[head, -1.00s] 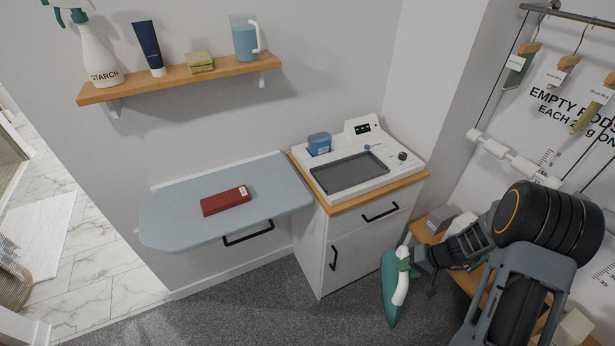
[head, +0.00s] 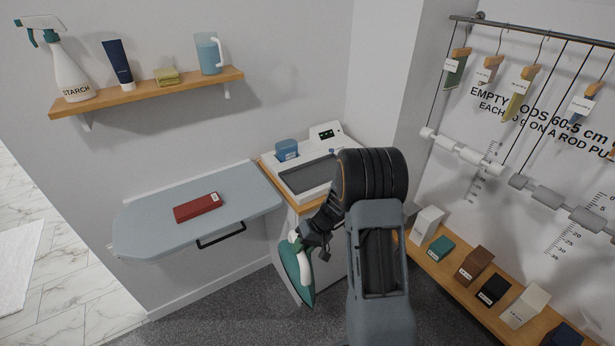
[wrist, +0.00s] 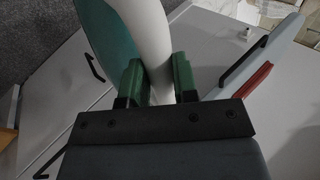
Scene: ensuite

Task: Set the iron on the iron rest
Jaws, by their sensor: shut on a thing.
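The iron (head: 291,271) has a teal body and a white handle. It hangs nose down in front of the white cabinet, below the counter top. My gripper (wrist: 157,80) is shut on the iron's white handle (wrist: 150,35), with one green finger on each side. In the head view my gripper (head: 304,244) is partly hidden by my arm. No part is labelled as the iron rest; a dark grey recessed tray (head: 308,180) in the white unit on the cabinet may be it. My arm covers the unit's right side.
The light blue ironing board (head: 150,224) folds out from the wall left of the cabinet, with a red block (head: 197,207) on it. A blue container (head: 286,149) stands on the unit's back left. A shelf (head: 150,93) hangs above. A low bench (head: 440,262) with boxes is at right.

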